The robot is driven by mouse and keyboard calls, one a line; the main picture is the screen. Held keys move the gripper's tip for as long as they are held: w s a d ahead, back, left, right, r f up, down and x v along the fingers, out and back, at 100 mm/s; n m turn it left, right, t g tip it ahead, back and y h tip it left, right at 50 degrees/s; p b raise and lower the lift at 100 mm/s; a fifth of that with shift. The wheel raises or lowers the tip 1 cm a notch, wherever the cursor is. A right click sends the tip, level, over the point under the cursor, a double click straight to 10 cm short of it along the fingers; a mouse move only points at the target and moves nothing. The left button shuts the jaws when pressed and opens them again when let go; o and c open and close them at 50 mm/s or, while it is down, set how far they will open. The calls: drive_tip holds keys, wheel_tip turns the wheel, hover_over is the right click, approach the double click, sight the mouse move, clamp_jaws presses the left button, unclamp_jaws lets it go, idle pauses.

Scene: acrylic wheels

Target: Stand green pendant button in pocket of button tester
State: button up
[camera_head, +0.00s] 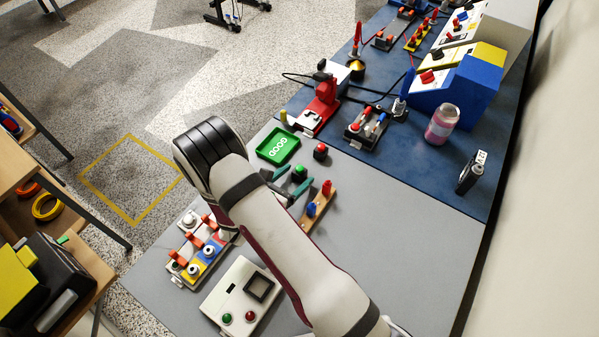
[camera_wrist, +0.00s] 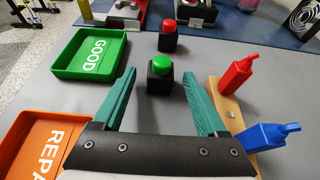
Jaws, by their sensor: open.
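The green pendant button, a black block with a green cap, stands upright on the grey table (camera_head: 299,172) and also shows in the wrist view (camera_wrist: 160,75). My gripper (camera_head: 288,186) is open and empty. In the wrist view its two green fingers (camera_wrist: 158,80) reach toward the green button, their tips to either side of it with gaps. The button tester (camera_head: 232,287) is a white box at the table's front with a dark square pocket (camera_head: 260,288) and green and red buttons on it. The pocket looks empty.
A red pendant button (camera_wrist: 168,36) stands just behind the green one. A green GOOD tray (camera_wrist: 91,53) is at the left, and an orange tray (camera_wrist: 38,140) lies nearer. A wooden rack (camera_wrist: 232,110) with red and blue bottle-like pieces stands close to the right finger.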

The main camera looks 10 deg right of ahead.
sight(296, 175)
drive_tip(key=shift+w+d+f, duration=0.15)
drive_tip(key=shift+w+d, duration=0.1)
drive_tip(key=shift+w, duration=0.05)
clamp_jaws()
idle(0.3)
wheel_tip(296, 175, up, 4)
drive_tip(key=shift+r, duration=0.25)
drive_tip(key=s+d+r, duration=0.5)
drive_tip(key=d+r, duration=0.1)
drive_tip(key=d, duration=0.3)
drive_tip(key=s+a, duration=0.3)
drive_tip(key=a, duration=0.4)
drive_tip(key=s+a, duration=0.4)
drive_tip(key=a, duration=0.4)
drive_tip(key=s+a, duration=0.2)
drive_tip(key=s, duration=0.2)
drive_tip(key=s+a+f, duration=0.1)
drive_tip(key=s+a, duration=0.2)
drive_tip(key=s, duration=0.2)
drive_tip(key=s+a, duration=0.3)
drive_tip(key=s, duration=0.2)
drive_tip(key=shift+s+f, duration=0.15)
